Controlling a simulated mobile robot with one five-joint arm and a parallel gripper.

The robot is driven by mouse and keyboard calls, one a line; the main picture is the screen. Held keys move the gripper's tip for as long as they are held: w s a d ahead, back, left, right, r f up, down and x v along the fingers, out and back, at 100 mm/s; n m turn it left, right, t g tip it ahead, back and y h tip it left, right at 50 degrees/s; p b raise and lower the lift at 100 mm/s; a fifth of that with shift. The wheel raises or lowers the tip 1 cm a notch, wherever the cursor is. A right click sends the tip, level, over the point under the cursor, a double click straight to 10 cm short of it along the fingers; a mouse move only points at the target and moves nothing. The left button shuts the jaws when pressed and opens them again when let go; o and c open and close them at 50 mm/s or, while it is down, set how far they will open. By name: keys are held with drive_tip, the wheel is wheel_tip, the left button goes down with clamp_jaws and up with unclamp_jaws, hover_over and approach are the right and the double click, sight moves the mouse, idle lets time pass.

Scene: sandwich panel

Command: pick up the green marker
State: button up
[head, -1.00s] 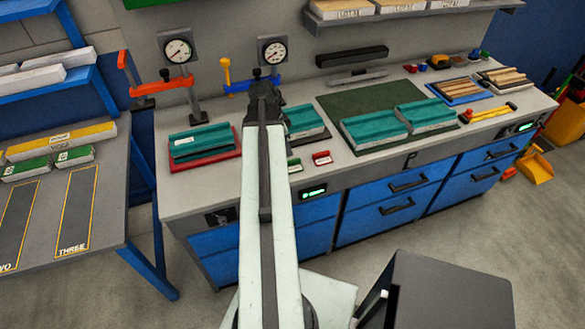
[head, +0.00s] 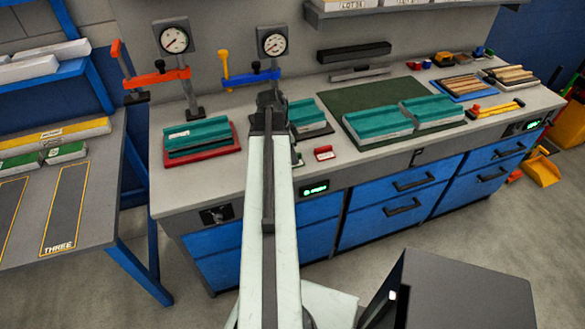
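The green marker (head: 298,161) is a small block at the front of the bench, just right of my arm. Only a sliver of it shows, and my arm seems to cover the rest. A similar red marker (head: 324,153) with a pale label lies to its right, in full view. My gripper (head: 268,98) is above the back part of the bench, beyond the green marker and left of it in the picture. It is dark and seen from behind along the arm, so its fingers and anything between them cannot be made out.
A teal block on a red tray (head: 236,150) lies left of my arm. Another teal block (head: 305,112) is close on its right. Two clamps, orange (head: 158,78) and blue (head: 250,78), stand behind under gauges. A green mat (head: 350,97) bears more teal blocks.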

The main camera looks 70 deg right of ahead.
drive_tip(key=shift+r, duration=0.1)
clamp_jaws()
